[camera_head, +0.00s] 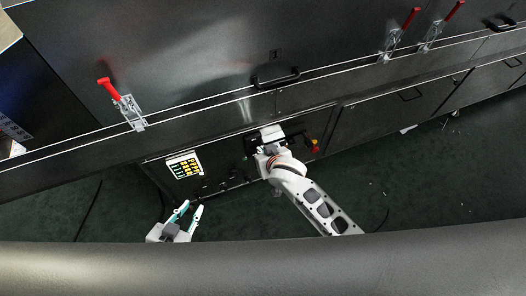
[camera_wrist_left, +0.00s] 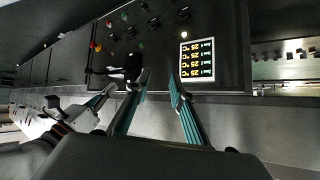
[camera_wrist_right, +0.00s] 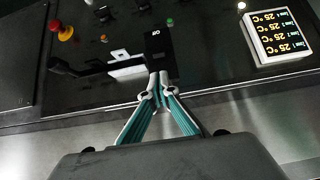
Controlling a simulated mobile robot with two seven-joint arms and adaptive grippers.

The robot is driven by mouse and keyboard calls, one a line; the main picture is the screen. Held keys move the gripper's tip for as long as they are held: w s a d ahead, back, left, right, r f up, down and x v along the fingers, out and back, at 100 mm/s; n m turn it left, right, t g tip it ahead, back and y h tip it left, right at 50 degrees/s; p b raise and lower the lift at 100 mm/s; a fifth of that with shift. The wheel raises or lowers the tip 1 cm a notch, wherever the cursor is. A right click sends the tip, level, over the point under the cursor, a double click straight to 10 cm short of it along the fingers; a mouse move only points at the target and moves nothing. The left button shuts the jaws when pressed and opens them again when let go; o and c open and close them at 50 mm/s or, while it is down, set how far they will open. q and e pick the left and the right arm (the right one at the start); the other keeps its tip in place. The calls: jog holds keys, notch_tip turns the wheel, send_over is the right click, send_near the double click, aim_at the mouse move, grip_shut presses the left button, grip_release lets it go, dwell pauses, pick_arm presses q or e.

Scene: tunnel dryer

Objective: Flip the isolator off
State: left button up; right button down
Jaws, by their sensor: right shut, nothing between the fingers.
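The isolator is a black switch on the dark control panel. In the head view the right gripper (camera_head: 265,155) covers part of the isolator. My left gripper (camera_head: 187,209) is open and empty, away from the panel.
A display (camera_head: 184,165) with yellow readings sits left of the isolator. A red-and-yellow emergency stop (camera_wrist_right: 64,31) and several knobs share the panel. Red-handled clamps (camera_head: 121,103) and a black door handle (camera_head: 276,79) are above. Dark floor lies below.

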jog(key=b+x, duration=0.2)
jog(key=x, duration=0.4)
jog(key=shift+w+f, duration=0.15)
jog(key=shift+f, duration=0.1)
pick_arm(q)
jog(key=shift+w+a+f, duration=0.3)
jog(key=shift+w+a, duration=0.15)
jog(key=shift+w, duration=0.3)
pick_arm(e)
jog(key=shift+f, duration=0.1)
jog(key=shift+f+b, duration=0.1)
jog(key=shift+b, duration=0.3)
jog(key=shift+t, duration=0.3)
pick_arm(q)
jog(key=shift+s+a+f, duration=0.4)
jog(key=shift+s+f, duration=0.1)
jog(key=shift+s, duration=0.15)
jog(key=shift+s+a+f, duration=0.4)
jog(key=shift+s+f, duration=0.05)
jog(key=shift+s, duration=0.15)
